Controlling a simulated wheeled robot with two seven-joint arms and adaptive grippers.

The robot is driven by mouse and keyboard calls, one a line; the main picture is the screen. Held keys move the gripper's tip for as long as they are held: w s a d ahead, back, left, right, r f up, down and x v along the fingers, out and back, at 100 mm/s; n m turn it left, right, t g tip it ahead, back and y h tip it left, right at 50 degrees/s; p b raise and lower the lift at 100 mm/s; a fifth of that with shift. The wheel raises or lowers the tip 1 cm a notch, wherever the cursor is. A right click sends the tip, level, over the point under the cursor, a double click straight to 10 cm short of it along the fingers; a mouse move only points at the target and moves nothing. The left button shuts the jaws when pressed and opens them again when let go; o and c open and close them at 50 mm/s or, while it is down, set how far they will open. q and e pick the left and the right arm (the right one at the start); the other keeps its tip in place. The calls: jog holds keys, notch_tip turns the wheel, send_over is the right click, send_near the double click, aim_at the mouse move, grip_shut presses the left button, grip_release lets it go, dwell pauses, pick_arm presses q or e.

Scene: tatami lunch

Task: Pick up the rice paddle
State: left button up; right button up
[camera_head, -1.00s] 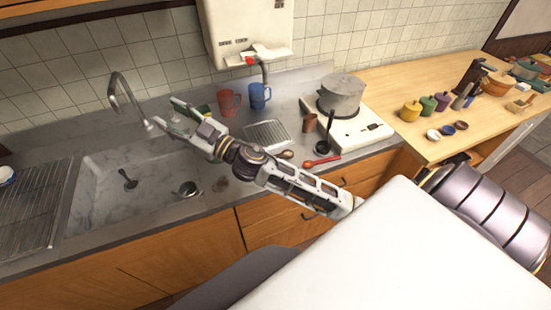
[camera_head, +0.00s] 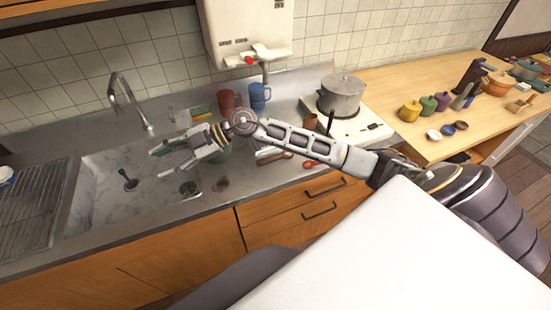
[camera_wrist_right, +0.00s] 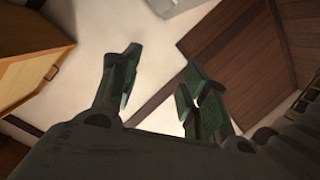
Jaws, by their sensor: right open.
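My right gripper (camera_head: 156,164) is open and empty above the right part of the sink, its fingers pointing left. In the right wrist view the two dark green fingers (camera_wrist_right: 160,65) stand apart with nothing between them. I cannot single out a rice paddle for certain. A small brown wooden utensil (camera_head: 287,155) lies on the counter, partly hidden by my right arm. A red spoon-like utensil (camera_head: 311,163) lies to its right, also partly covered. My left gripper is not in view.
The sink (camera_head: 100,200) is below the gripper, with a faucet (camera_head: 125,95) behind. Red (camera_head: 229,100) and blue (camera_head: 260,94) mugs stand at the back. A pot (camera_head: 341,95) sits on a white stove (camera_head: 365,128). A wooden table (camera_head: 400,80) is at right.

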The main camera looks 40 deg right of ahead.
jog(key=w+d+f+m+g+h, duration=0.1)
jog(key=d+f+h, duration=0.3)
jog(key=d, duration=0.3)
jog(key=w+d+f+m+g+h, duration=0.1)
jog(key=d+f+h, duration=0.3)
jog(key=d, duration=0.4)
jog(key=d+m+g+h, duration=0.1)
jog(key=d+m+h, duration=0.3)
jog(key=d, duration=1.3)
jog(key=h, duration=0.2)
jog(key=shift+d+r+g+h, duration=0.2)
jog(key=shift+r+g+h, duration=0.1)
jog(key=shift+r+h, duration=0.1)
jog(key=shift+w, duration=0.1)
jog(key=p, duration=0.1)
send_over(268, 158)
jog(key=shift+w+f, duration=0.1)
jog(key=shift+f, duration=4.2)
jog(key=shift+f, duration=0.15)
